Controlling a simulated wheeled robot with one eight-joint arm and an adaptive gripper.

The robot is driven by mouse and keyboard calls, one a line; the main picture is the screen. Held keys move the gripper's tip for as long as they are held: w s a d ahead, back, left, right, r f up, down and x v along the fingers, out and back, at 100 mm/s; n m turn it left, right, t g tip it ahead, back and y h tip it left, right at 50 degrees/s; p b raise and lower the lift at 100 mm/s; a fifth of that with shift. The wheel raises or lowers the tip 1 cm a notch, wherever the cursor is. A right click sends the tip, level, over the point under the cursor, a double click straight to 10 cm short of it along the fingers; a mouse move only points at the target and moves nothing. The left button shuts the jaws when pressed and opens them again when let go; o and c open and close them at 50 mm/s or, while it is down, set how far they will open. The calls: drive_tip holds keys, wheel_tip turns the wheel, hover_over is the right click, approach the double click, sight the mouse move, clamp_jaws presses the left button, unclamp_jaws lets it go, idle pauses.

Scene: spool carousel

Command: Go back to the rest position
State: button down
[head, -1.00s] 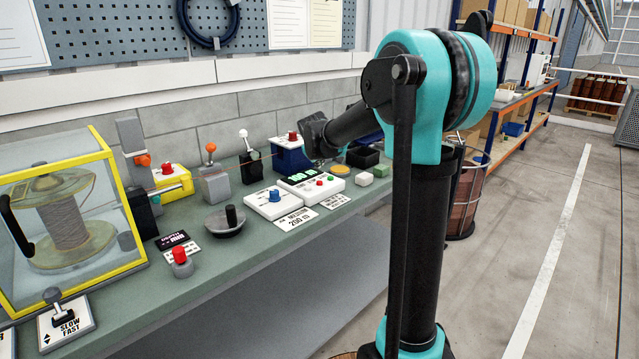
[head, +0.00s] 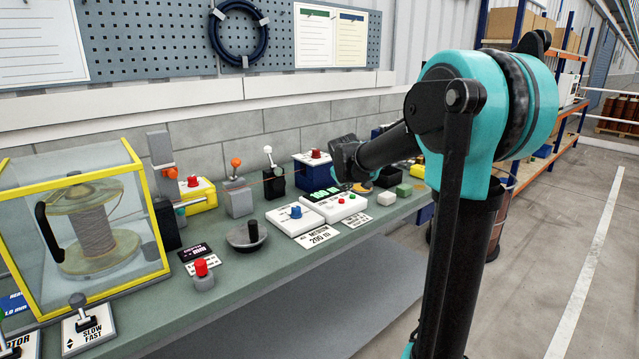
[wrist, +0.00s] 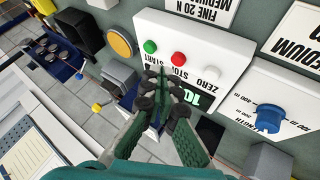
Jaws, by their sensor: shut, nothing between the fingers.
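My gripper (wrist: 163,85) is shut and empty in the wrist view, its fingertips together in front of the white counter box (wrist: 185,60) with its green, red and white buttons. The gap between the fingertips and the box cannot be judged. In the head view my arm reaches left over the bench, and my gripper (head: 345,165) is a dark shape above the back of the bench, near the blue box with a red knob (head: 315,158). Its fingertips are not clear there.
The green bench (head: 240,275) holds a yellow-framed spool case (head: 150,240), a black crank dial (head: 247,238), a red button (head: 202,268), and a box with a blue knob (head: 296,213). Several levers stand along the back. Free floor (head: 540,240) lies to the right.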

drive_tip(key=s+d+f+m+g, duration=0.1)
drive_tip(key=s+f, duration=0.5)
drive_tip(key=s, duration=0.6)
drive_tip(key=s+d+f+m+g+y, duration=0.1)
drive_tip(key=s+f+m, duration=0.2)
drive_tip(key=s+f, duration=0.4)
drive_tip(key=s+d+f+m+g+y, duration=0.1)
drive_tip(key=s+f, duration=0.5)
drive_tip(key=s, duration=1.2)
drive_tip(key=shift+f+m+g, duration=0.25)
drive_tip(key=shift+m+g, duration=0.15)
drive_tip(key=shift+g, duration=0.2)
